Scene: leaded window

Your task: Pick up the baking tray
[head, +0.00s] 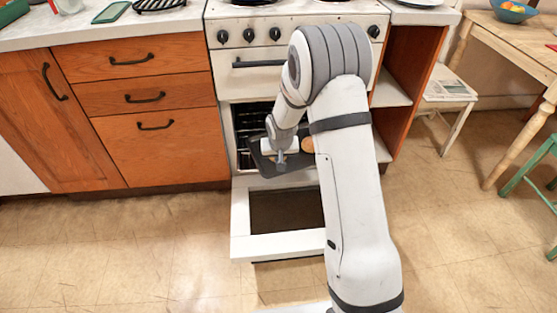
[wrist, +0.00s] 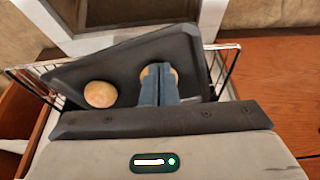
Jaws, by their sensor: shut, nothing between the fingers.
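The dark baking tray (head: 262,166) sits at the mouth of the open oven, on or just above a wire rack. In the wrist view the tray (wrist: 120,66) lies askew to the rack and carries round, bun-like pieces. One bun (wrist: 100,93) is in plain view; another (wrist: 172,75) is partly hidden behind my fingers. My gripper (head: 280,161) is over the tray. In the wrist view its two blue-grey fingertips (wrist: 159,72) are together with nothing between them. I cannot tell whether they touch the tray or bun.
The oven door (head: 278,247) is folded down in front of the stove. The wire rack (wrist: 228,62) shows beside the tray. Orange cabinets (head: 155,150) stand left, a wooden table (head: 500,45) right. The floor in front is clear.

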